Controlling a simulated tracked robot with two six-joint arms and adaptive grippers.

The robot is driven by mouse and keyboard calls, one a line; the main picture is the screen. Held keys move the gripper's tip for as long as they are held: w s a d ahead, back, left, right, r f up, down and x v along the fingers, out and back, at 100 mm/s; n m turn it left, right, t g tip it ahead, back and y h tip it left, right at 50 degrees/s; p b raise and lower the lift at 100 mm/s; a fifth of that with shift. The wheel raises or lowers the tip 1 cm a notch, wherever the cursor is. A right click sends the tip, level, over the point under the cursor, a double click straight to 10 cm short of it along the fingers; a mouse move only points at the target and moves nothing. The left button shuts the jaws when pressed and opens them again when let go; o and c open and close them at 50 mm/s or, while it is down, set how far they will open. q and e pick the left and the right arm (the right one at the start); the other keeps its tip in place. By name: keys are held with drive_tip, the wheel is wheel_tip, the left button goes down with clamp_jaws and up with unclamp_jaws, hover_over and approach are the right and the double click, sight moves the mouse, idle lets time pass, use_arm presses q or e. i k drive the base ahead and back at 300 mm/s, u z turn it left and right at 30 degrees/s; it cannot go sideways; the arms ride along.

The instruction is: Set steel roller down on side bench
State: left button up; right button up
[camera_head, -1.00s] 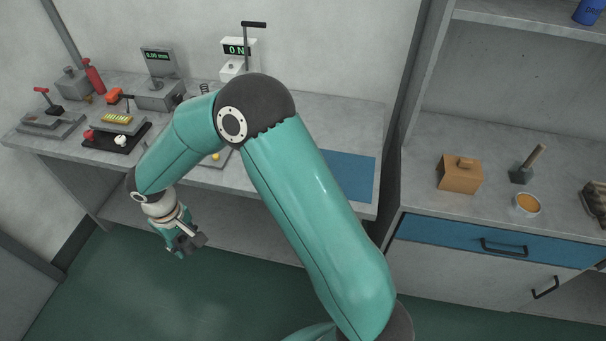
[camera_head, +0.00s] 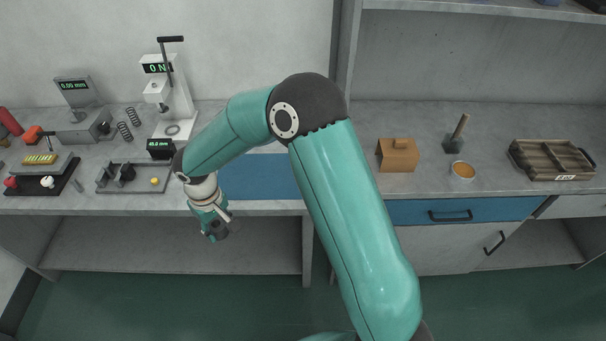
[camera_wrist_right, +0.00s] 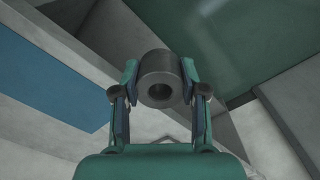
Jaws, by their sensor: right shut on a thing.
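My right gripper (camera_head: 213,222) is in front of the left bench's front edge, below the blue mat's left end in the head view. In the right wrist view the gripper (camera_wrist_right: 160,82) is shut on the steel roller (camera_wrist_right: 160,66), a short dark grey cylinder with a hole through it. The roller is held clear of any surface. In the head view the roller (camera_head: 218,231) is small and partly hidden by the fingers. The bench on the right (camera_head: 430,125) has a grey top and a blue drawer. My left gripper is not in view.
The blue mat (camera_head: 262,178) is bare. Instruments and springs crowd the left bench (camera_head: 205,206).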

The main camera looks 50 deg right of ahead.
sight(266, 175)
drive_tip(key=z, duration=0.6)
drive_tip(key=i, duration=1.05)
